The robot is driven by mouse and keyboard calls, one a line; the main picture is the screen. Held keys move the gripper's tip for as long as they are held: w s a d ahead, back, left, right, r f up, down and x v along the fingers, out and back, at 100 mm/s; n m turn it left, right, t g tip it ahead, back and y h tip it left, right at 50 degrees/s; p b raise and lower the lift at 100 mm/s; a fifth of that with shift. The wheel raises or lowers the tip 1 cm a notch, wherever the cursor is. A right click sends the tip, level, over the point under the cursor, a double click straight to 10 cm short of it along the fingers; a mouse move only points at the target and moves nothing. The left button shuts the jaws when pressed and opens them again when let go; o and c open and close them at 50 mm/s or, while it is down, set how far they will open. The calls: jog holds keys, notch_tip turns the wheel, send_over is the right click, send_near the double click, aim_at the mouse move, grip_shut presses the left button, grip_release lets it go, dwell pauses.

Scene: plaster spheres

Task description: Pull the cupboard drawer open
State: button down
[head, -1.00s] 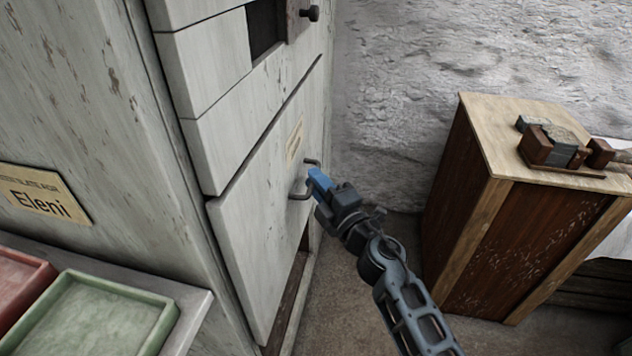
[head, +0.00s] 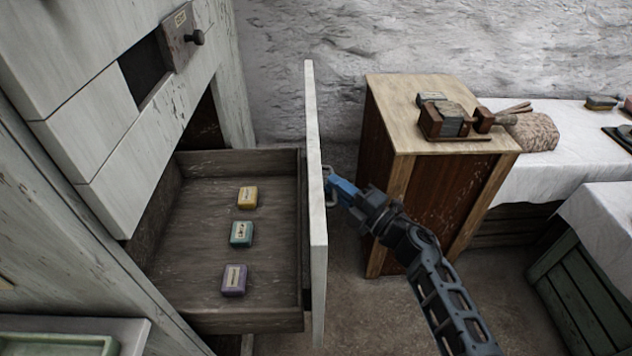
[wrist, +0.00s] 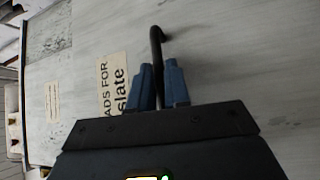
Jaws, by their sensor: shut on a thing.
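The cupboard drawer (head: 316,235) stands well out from the grey-white cupboard (head: 95,105), its inside in plain view. Three small labelled blocks lie on its floor: yellow (head: 247,197), teal (head: 241,233) and purple (head: 234,280). My gripper (head: 340,188) is at the outer face of the drawer front, shut on the dark drawer handle (head: 328,178). In the wrist view its blue fingertips (wrist: 162,85) close around the handle (wrist: 156,45), beside a paper label (wrist: 114,84) on the front. The fingers hide part of the handle.
A wooden cabinet (head: 440,195) with small items on top stands right of my gripper, close to my arm. A white-clothed table (head: 565,135) is farther right. A green tray (head: 60,345) sits at the lower left. Bare floor lies below the arm.

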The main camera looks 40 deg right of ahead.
jog(key=shift+s+d+p, duration=0.2)
jog(key=shift+s+d, duration=0.5)
jog(key=shift+d, duration=0.2)
jog(key=shift+s+d+p, duration=0.15)
jog(key=shift+s+d, duration=0.5)
jog(key=shift+d, duration=0.25)
jog(key=c, duration=1.2)
grip_release()
jog(key=shift+o, duration=0.2)
jog(key=s+d+f, duration=0.1)
jog(key=s, duration=0.6)
jog(key=shift+s, duration=0.3)
